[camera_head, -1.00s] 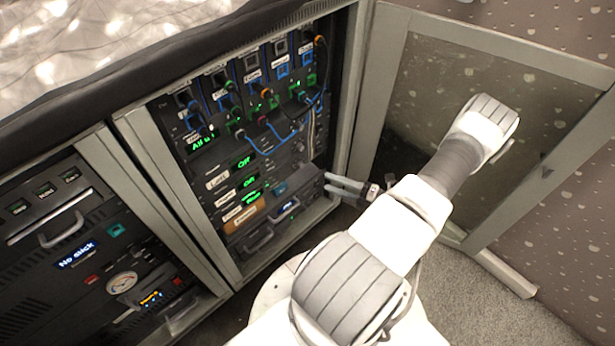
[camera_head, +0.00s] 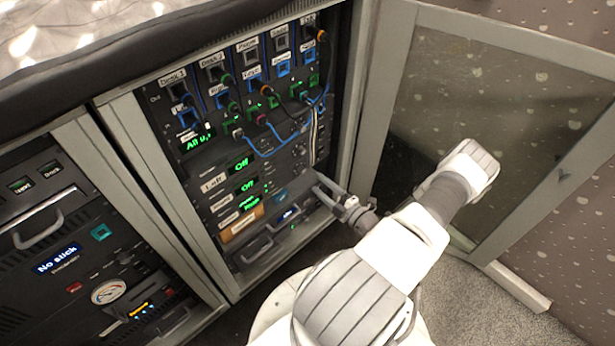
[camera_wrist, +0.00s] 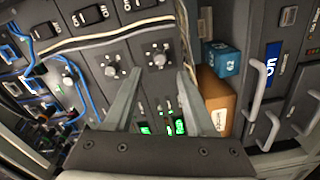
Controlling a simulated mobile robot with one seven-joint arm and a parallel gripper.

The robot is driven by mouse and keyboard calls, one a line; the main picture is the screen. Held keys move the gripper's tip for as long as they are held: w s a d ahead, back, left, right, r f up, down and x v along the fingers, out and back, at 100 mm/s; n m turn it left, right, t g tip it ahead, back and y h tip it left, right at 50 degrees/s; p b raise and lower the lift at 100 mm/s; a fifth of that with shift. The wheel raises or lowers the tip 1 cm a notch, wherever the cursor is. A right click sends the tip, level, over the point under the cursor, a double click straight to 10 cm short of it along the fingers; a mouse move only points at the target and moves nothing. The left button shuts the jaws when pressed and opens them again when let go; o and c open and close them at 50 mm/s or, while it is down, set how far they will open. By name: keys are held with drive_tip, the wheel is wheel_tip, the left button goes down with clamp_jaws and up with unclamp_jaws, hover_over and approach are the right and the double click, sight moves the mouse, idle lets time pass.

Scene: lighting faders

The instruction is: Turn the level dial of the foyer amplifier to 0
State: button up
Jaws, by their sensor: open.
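The right rack holds stacked amplifier panels with green displays; two read "Off" (camera_head: 240,163), and a third green display (camera_head: 250,203) sits below. The small labels are too blurred for me to tell which is the foyer amplifier. In the wrist view, one round dial (camera_wrist: 158,57) lies just beyond and between my fingertips, with white marks around it. A second dial (camera_wrist: 112,70) is to its left. My gripper (camera_wrist: 158,76) is open and empty, its fingers pointing at the panel. In the head view my gripper (camera_head: 321,185) is at the rack's lower right; fingertip contact cannot be told.
Blue cables (camera_head: 265,151) and a white cable (camera_head: 315,135) hang across the panel nearby. An orange-brown box (camera_wrist: 218,108) and a blue box (camera_wrist: 222,58) sit beside the right finger. An open glass door (camera_head: 480,110) stands right of the arm.

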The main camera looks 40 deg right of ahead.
sight(304, 171)
drive_tip(key=w, duration=0.2)
drive_tip(key=w+b, duration=0.1)
drive_tip(key=w, duration=0.3)
drive_tip(key=shift+w+a, duration=0.2)
drive_tip(key=shift+a, duration=0.1)
drive_tip(key=shift+c, duration=0.2)
clamp_jaws()
